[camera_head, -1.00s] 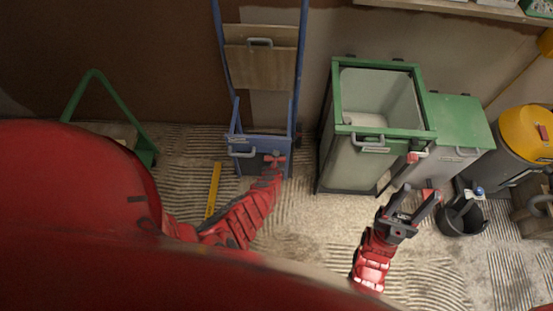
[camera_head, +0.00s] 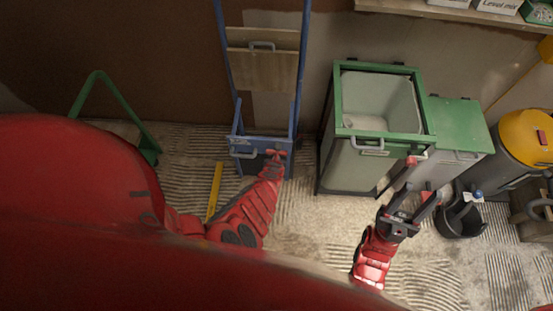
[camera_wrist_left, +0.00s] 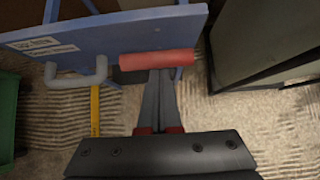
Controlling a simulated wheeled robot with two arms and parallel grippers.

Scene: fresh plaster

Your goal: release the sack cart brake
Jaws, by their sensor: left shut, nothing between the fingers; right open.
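The sack cart (camera_head: 232,70) is blue and stands upright against the back wall, with a wooden board across its frame. At its low blue panel (camera_head: 262,141) sits a red bar (camera_head: 276,153), which looks like the brake lever. The bar shows closely in the left wrist view (camera_wrist_left: 157,60), lying across the panel's lower edge. My left gripper (camera_wrist_left: 161,74) is shut and empty, its fingertips at the bar's near side; whether they touch it I cannot tell. My right gripper (camera_head: 424,178) is open and empty in front of the bins, right of the cart.
A grey handle (camera_wrist_left: 76,76) sits left of the red bar. A yellow strip (camera_head: 214,191) lies on the floor. A green-rimmed bin (camera_head: 365,170), a green-lidded bin (camera_head: 462,127) and a black bucket (camera_head: 460,222) stand at right. A green frame (camera_head: 122,105) stands at left.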

